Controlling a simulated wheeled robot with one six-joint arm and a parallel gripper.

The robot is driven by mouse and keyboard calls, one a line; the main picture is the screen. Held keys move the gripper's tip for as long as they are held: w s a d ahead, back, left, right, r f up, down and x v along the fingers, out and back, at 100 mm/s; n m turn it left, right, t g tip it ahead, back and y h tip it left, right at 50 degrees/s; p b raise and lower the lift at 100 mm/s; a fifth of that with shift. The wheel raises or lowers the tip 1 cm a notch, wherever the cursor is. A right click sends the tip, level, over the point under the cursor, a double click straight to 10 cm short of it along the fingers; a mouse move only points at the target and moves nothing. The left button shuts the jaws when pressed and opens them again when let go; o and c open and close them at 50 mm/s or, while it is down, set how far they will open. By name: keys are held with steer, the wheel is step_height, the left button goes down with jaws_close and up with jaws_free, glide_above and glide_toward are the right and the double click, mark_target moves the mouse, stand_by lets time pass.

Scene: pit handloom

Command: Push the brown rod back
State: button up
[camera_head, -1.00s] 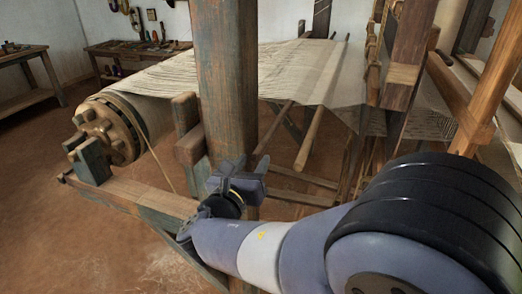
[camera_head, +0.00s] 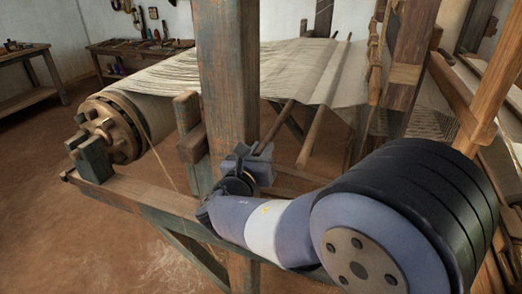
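Two brown rods slant down beneath the cloth sheet on the loom. The shorter-looking one (camera_head: 280,119) has its lower end near my gripper, and the longer, lighter one (camera_head: 312,133) lies to its right. I cannot tell which is the rod of the task. My gripper (camera_head: 254,152) is in front of the thick wooden post (camera_head: 228,75), at its right edge. It appears close to the nearer rod's lower end, but contact cannot be made out. The finger gap is unclear, and nothing is visibly held.
The pale cloth sheet (camera_head: 180,73) runs back from a toothed wooden roller (camera_head: 108,130) at left. Upright loom timbers (camera_head: 408,60) stand at right. Open floor (camera_head: 60,250) lies at lower left.

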jaws_close()
steer(key=shift+w+a, duration=0.15)
steer(key=shift+a, duration=0.25)
steer(key=shift+o, duration=1.3)
jaws_free()
steer(key=shift+a, duration=0.1)
steer(key=shift+o, duration=1.1)
